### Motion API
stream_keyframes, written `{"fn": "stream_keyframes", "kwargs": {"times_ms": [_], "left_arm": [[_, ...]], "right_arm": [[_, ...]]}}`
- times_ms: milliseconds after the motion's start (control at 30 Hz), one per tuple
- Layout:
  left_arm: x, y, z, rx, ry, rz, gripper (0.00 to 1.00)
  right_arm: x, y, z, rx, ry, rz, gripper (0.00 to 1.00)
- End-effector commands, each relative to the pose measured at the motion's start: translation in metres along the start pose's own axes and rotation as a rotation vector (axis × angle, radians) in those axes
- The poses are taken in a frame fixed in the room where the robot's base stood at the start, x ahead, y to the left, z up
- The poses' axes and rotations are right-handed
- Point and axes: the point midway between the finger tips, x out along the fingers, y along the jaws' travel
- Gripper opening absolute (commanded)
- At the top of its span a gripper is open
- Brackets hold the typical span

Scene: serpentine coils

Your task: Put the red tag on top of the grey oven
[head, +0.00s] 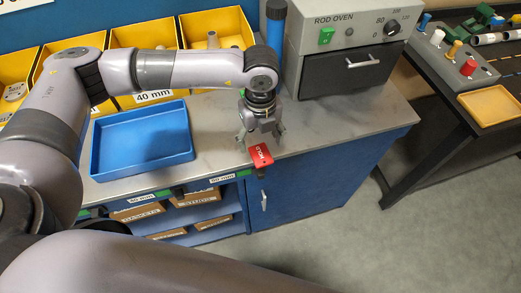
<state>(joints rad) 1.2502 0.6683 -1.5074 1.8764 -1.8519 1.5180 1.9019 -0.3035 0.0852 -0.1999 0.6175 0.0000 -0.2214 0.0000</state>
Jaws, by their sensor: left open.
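The red tag (260,155) hangs or lies at the front edge of the grey worktop, tilted, with pale lettering on it. My left gripper (259,139) is open and points down just above and behind the tag, its fingers spread to either side. I cannot tell whether a finger touches the tag. The grey oven (314,52) stands on the worktop at the back right of the gripper, labelled ROD OVEN, with a green switch, a dial and a dark door. Only a narrow part of its top shows at the upper picture edge. My right gripper is not in view.
A blue tray (143,138) sits on the worktop left of the gripper. Yellow bins (217,27) line the back. A dark blue cylinder (275,22) stands beside the oven's left side. A separate bench with a yellow tray (492,105) is at the right.

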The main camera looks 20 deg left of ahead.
Motion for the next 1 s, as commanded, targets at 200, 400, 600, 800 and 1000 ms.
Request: {"fn": "stream_keyframes", "kwargs": {"times_ms": [200,400,600,800,1000], "left_arm": [[0.013,-0.001,0.001,0.0,0.001,0.001,0.67],[0.042,-0.003,0.005,-0.001,0.003,0.003,0.67],[0.06,-0.003,0.005,0.001,0.001,0.0,0.67],[0.061,-0.003,0.005,0.001,0.001,-0.001,0.67],[0.061,-0.003,0.005,0.0,0.001,-0.001,0.53]], "right_arm": [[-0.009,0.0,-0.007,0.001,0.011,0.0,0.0],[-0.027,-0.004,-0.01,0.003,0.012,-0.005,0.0],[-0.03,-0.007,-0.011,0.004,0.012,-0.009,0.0],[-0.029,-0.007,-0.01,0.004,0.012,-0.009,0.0],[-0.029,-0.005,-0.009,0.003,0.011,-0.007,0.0]]}}
